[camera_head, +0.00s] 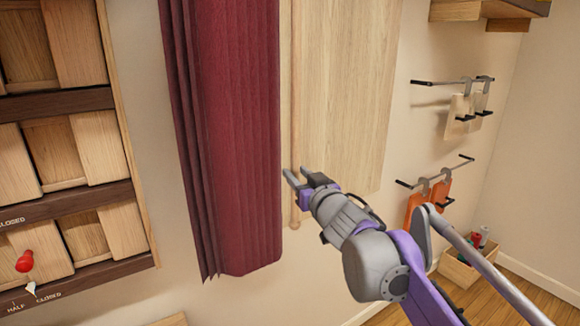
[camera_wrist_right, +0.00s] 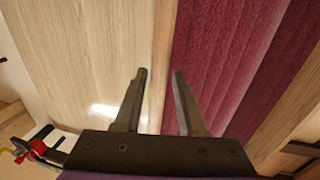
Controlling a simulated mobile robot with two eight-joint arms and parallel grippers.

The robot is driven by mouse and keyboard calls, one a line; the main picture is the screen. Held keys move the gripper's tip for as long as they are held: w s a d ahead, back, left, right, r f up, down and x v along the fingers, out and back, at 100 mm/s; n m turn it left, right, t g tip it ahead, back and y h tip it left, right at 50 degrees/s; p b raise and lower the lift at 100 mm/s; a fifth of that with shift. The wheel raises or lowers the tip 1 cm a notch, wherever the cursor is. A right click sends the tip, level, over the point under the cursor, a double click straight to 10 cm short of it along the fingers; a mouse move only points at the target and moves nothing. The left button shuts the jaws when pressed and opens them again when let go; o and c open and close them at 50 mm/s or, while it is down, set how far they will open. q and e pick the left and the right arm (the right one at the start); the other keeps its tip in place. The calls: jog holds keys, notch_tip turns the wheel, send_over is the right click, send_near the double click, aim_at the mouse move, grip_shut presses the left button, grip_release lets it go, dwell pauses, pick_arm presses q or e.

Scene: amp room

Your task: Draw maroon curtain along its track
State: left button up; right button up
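The maroon curtain (camera_head: 228,130) hangs in folds at the centre-left of the head view, and its track is out of view above. A thin wooden rod (camera_head: 296,110) hangs upright along the curtain's right edge, its lower end near my gripper. My right gripper (camera_head: 301,178) is beside the rod, its two fingers apart. In the right wrist view the open fingers (camera_wrist_right: 160,75) point toward the rod (camera_wrist_right: 163,50), with the curtain (camera_wrist_right: 225,50) on the right. My left gripper is not in view.
A pale wooden panel (camera_head: 345,80) is behind the rod. Slatted wooden compartments (camera_head: 60,140) with a red knob (camera_head: 26,261) stand at left. Wall rods with orange tags (camera_head: 440,190) and a wooden box (camera_head: 470,262) are at right.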

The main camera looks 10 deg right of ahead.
jog(key=w, duration=0.4)
jog(key=shift+w+a, duration=0.4)
grip_shut()
dwell(1.1)
